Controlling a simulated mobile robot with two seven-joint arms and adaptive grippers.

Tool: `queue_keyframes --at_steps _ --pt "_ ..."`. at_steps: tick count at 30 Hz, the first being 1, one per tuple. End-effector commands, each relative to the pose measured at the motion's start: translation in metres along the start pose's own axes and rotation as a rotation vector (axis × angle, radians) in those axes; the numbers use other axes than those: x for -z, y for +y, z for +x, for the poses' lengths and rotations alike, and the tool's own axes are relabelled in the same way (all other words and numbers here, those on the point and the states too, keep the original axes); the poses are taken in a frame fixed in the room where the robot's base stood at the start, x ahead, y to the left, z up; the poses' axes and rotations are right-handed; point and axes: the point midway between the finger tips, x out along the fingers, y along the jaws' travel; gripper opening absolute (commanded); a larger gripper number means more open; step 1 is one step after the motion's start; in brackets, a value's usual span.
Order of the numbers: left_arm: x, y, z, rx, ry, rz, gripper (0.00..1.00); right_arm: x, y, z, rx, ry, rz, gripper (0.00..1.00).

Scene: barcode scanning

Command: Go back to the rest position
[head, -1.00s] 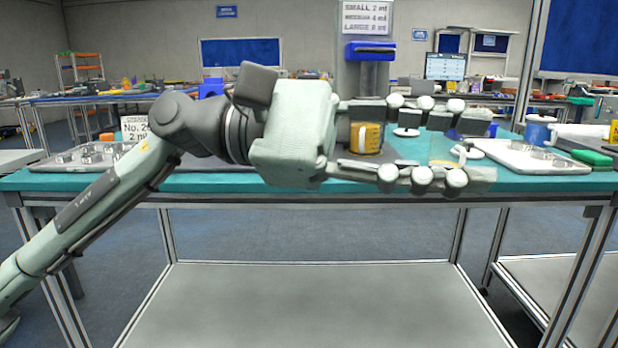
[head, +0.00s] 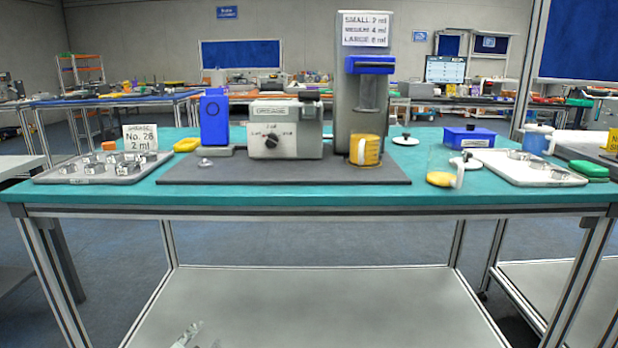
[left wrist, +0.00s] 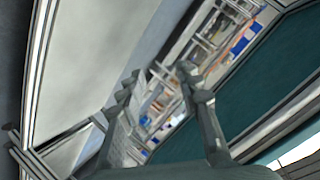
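My left gripper (head: 198,336) shows only as fingertips at the bottom edge of the head view, low in front of the table and over the grey lower shelf. In the left wrist view my left gripper (left wrist: 158,78) has its two fingers spread apart, with nothing held between them. My right gripper is in neither view. The work table (head: 100,197) stands ahead with its teal top clear of my arms.
On the table stand a grey grease machine (head: 286,130), a tall dispenser (head: 345,110), a yellow cup (head: 366,150), a left tray (head: 52,178) of metal parts and a right tray (head: 512,172). The grey lower shelf (head: 320,300) is bare.

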Motion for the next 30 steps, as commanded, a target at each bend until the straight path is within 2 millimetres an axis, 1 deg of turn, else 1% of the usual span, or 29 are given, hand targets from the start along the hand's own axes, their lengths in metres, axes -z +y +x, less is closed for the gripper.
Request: queue_keyframes --at_steps 1,2,3,4,5,6,8,9,12,15,18,21,30 --pt "-0.036 0.021 -0.008 -0.052 -0.093 -0.066 0.34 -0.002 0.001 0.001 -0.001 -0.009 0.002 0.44" --pt "-0.056 0.032 -0.013 -0.079 -0.147 -0.104 0.34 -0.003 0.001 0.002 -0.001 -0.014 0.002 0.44" --pt "-0.081 0.047 -0.022 -0.113 -0.218 -0.155 0.34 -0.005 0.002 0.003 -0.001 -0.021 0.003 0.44" --pt "-0.1 0.058 -0.029 -0.138 -0.273 -0.193 0.34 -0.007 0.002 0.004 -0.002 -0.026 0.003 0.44" --pt "-0.118 0.069 -0.038 -0.161 -0.327 -0.229 0.34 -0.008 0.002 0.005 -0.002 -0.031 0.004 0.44" --pt "-0.141 0.084 -0.05 -0.19 -0.398 -0.275 0.34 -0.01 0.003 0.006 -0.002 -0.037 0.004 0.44" --pt "-0.172 0.103 -0.071 -0.226 -0.499 -0.339 0.34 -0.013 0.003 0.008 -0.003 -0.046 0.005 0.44" --pt "-0.189 0.115 -0.084 -0.247 -0.561 -0.376 0.34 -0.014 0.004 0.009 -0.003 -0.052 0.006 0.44" --pt "-0.224 0.138 -0.115 -0.285 -0.69 -0.449 0.34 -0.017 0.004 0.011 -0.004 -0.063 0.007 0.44" --pt "-0.243 0.153 -0.137 -0.308 -0.773 -0.496 0.34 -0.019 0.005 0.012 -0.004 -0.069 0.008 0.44" --pt "-0.253 0.159 -0.147 -0.316 -0.814 -0.518 0.34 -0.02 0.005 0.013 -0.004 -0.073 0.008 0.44" --pt "-0.255 0.16 -0.15 -0.318 -0.825 -0.523 0.34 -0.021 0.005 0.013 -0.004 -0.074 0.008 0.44" --pt "-0.254 0.16 -0.149 -0.318 -0.821 -0.521 0.34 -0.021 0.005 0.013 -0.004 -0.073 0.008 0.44"
